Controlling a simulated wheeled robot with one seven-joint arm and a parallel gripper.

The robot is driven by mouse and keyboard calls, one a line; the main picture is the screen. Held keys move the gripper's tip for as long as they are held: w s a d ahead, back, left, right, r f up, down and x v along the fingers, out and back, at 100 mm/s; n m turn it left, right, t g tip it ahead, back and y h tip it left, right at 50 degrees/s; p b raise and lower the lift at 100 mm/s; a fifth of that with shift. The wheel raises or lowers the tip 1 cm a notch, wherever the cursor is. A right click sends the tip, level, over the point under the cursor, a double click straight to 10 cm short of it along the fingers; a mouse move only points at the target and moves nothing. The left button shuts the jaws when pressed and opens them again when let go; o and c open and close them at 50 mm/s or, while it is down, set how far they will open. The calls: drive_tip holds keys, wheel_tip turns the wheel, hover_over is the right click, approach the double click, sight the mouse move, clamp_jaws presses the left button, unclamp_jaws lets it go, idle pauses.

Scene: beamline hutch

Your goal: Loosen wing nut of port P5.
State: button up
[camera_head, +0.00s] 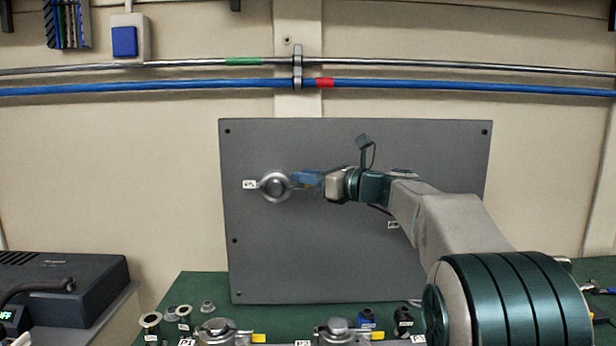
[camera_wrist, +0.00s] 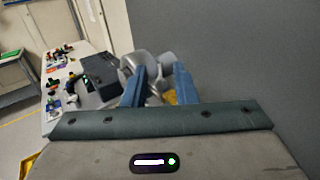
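Port P5 (camera_head: 275,186) is a round grey flange with a clamp, on the grey upright panel beside its "P5" label (camera_head: 250,184). My gripper (camera_head: 306,178) has blue fingers and reaches in from the right, with its tips close to the right side of the port. In the wrist view my gripper (camera_wrist: 158,78) has its two fingers apart, with the grey port clamp (camera_wrist: 151,64) just beyond them. A small yellow part (camera_wrist: 169,97), likely the wing nut, shows between the fingers, nearer the right one. Whether either finger touches it, I cannot tell.
More clamped ports with yellow wing nuts (camera_head: 258,338) (camera_head: 377,336) stand along the green bench (camera_head: 185,290) below. Loose flanges (camera_head: 150,320) lie at its left. A dark box (camera_head: 75,285) stands far left. Blue and metal pipes (camera_head: 180,87) cross the wall above the panel.

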clamp_jaws()
drive_tip(key=shift+w+d+r+g+p, duration=0.1)
drive_tip(key=shift+g+p, duration=0.2)
drive_tip(key=shift+p, duration=0.25)
drive_tip(key=n+g+y+p, duration=0.1)
drive_tip(key=p, duration=0.1)
drive_tip(key=n+g+y+p, duration=0.1)
drive_tip(key=g+p, duration=0.1)
drive_tip(key=p, duration=0.1)
drive_tip(key=n+g+p, duration=0.2)
drive_tip(key=p, duration=0.1)
drive_tip(key=shift+w+d+r+y, duration=0.15)
drive_tip(key=shift+w+r+y, duration=0.1)
drive_tip(key=shift+w+y, duration=0.15)
drive_tip(key=g+p, duration=0.1)
drive_tip(key=n+g+p, duration=0.1)
drive_tip(key=p, duration=0.1)
drive_tip(key=shift+w+f+n, duration=0.1)
drive_tip(key=shift+f+n, duration=0.1)
drive_tip(key=shift+n, duration=0.1)
drive_tip(key=shift+f+n+g+y+p, duration=0.15)
drive_tip(key=shift+n+g+y+p, duration=0.15)
drive_tip(key=shift+g+p, duration=0.4)
unclamp_jaws()
